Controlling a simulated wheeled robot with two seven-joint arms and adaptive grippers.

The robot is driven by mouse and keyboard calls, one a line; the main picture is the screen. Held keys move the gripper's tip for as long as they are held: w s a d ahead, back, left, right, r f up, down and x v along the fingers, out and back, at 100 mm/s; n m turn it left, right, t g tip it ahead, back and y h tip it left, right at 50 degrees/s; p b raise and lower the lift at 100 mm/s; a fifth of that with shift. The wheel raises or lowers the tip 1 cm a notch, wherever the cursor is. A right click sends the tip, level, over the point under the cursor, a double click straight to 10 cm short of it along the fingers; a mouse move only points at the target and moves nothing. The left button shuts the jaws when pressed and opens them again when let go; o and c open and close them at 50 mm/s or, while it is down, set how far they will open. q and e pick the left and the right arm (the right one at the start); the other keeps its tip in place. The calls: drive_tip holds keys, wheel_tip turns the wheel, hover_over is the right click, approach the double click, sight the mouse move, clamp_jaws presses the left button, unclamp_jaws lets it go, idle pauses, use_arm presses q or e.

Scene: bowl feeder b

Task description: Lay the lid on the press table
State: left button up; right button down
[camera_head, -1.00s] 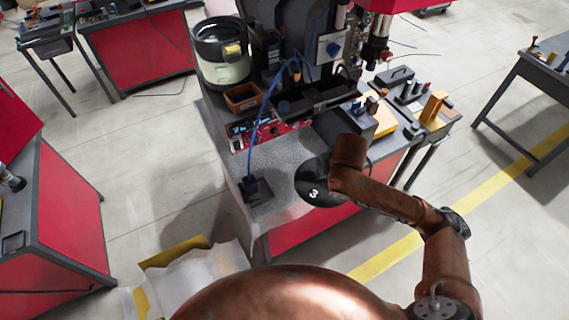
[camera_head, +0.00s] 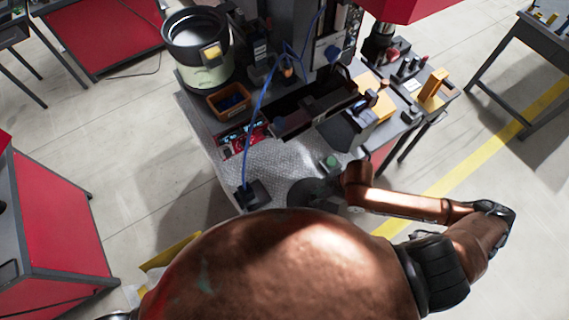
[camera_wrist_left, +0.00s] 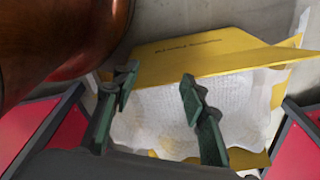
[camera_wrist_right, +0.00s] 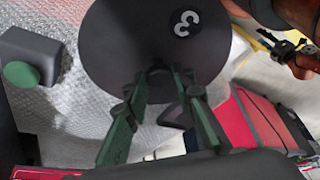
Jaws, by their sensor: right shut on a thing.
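The lid (camera_wrist_right: 150,35) is a dark round disc with a white "3" mark, in the right wrist view. My right gripper (camera_wrist_right: 165,88) is shut on its near edge. In the head view the lid (camera_head: 310,193) is over the front of the press table (camera_head: 275,160), a silvery textured top. I cannot tell whether it touches the top. My copper-coloured body hides the table's front edge there. My left gripper (camera_wrist_left: 155,85) is open and empty, above the floor beside a yellow and white package (camera_wrist_left: 190,110).
A green button box (camera_head: 330,162) stands close behind the lid. A black block with a blue cable (camera_head: 251,195) is to its left. An orange bin (camera_head: 229,100) and the cream bowl feeder (camera_head: 205,68) stand at the back left.

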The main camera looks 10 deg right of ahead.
hover_over(301, 183)
drive_tip(key=shift+r+p, duration=0.15)
drive_tip(key=shift+p, duration=0.2)
drive_tip(key=w, duration=0.2)
drive_tip(key=w+a, duration=0.1)
drive_tip(key=w, duration=0.1)
drive_tip(key=w+a, duration=0.1)
drive_tip(key=w, duration=0.1)
drive_tip(key=shift+w+a, duration=0.2)
drive_tip(key=shift+w, duration=0.05)
drive_tip(key=shift+w+a+p, duration=0.1)
drive_tip(key=shift+w+p, duration=0.2)
drive_tip(key=shift+f, duration=0.2)
wheel_tip(301, 183, down, 3)
drive_tip(key=shift+r, duration=0.1)
use_arm(q)
drive_tip(key=shift+s+d+r, duration=0.1)
drive_tip(key=shift+s+r, duration=0.6)
drive_tip(key=shift+s, duration=0.35)
use_arm(e)
drive_tip(key=shift+f, duration=0.25)
drive_tip(key=c, duration=1.6)
unclamp_jaws()
drive_tip(key=shift+f, duration=0.1)
